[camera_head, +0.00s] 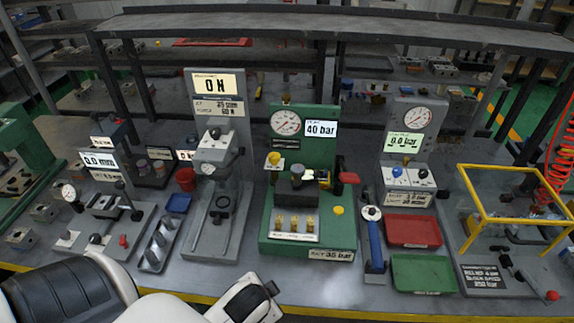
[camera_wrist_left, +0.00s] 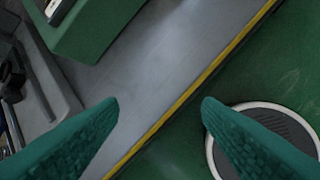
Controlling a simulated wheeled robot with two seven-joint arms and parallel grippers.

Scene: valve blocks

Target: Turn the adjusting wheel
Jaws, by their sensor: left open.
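A green test stand (camera_head: 298,240) stands mid-bench. It carries a round gauge (camera_head: 286,122), a "40 bar" sign (camera_head: 321,129), a dark valve block (camera_head: 297,190) and a lower label that seems to read "35 bar". A yellow knob (camera_head: 274,159) sits at the block's upper left and a red part (camera_head: 349,177) at its right. I cannot tell which one is the adjusting wheel. My left gripper (camera_head: 268,290) is at the bench's front edge, in front of the stand and apart from it. In the left wrist view its teal fingers (camera_wrist_left: 160,104) are apart with nothing between them.
A grey press stand (camera_head: 232,225) is left of the green stand. On its right are a blue-handled tool (camera_head: 375,240), a red tray (camera_head: 413,243), a green tray (camera_head: 423,291) and a yellow frame (camera_head: 515,191). A bare bench strip (camera_wrist_left: 165,65) lies along the yellow front edge.

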